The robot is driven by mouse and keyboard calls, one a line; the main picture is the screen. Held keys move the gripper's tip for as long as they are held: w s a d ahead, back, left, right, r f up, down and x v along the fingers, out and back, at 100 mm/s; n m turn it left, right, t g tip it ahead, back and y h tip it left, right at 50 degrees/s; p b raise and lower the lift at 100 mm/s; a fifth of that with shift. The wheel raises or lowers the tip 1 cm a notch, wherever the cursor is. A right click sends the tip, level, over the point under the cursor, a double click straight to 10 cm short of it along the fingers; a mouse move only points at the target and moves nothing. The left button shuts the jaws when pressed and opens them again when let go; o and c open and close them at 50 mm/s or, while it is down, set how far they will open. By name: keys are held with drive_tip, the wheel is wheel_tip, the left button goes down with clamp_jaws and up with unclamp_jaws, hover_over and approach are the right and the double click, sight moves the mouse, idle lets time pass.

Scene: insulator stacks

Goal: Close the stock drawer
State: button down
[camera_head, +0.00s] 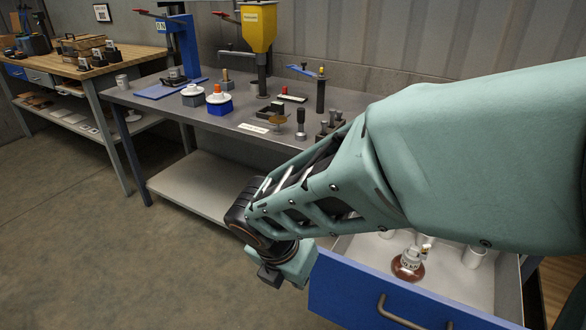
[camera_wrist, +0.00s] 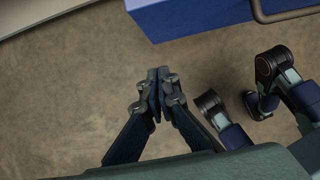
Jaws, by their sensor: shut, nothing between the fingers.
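The stock drawer (camera_head: 360,301) is pulled out at the lower right of the head view. Its blue front carries a grey bar handle (camera_head: 400,312). Inside are a brown and white insulator (camera_head: 408,264) and several white pieces. My gripper (camera_head: 270,276) is just left of the drawer front's left end in the head view, low over the floor; its fingertips are hard to make out there. In the wrist view my gripper (camera_wrist: 155,88) is shut and empty. The blue drawer front (camera_wrist: 200,18) and part of its handle (camera_wrist: 285,12) show at the top, apart from the fingers.
A grey workbench (camera_head: 150,100) stands behind my arm, with a yellow hopper (camera_head: 258,28), a blue press (camera_head: 180,45) and insulator parts on it. A wooden-topped bench (camera_head: 110,62) is at the far left. The floor (camera_head: 90,240) at left is clear.

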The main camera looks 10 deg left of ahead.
sight(316, 278)
drive_tip(key=w+d+f+b, duration=0.2)
drive_tip(key=w+f+b, duration=0.3)
drive_tip(key=w+b, duration=0.1)
drive_tip(key=shift+w+f+b, duration=0.2)
drive_tip(key=shift+f+b, duration=0.05)
drive_tip(key=shift+b, duration=0.2)
drive_tip(key=shift+w+d, duration=0.1)
drive_tip(key=shift+d, duration=0.05)
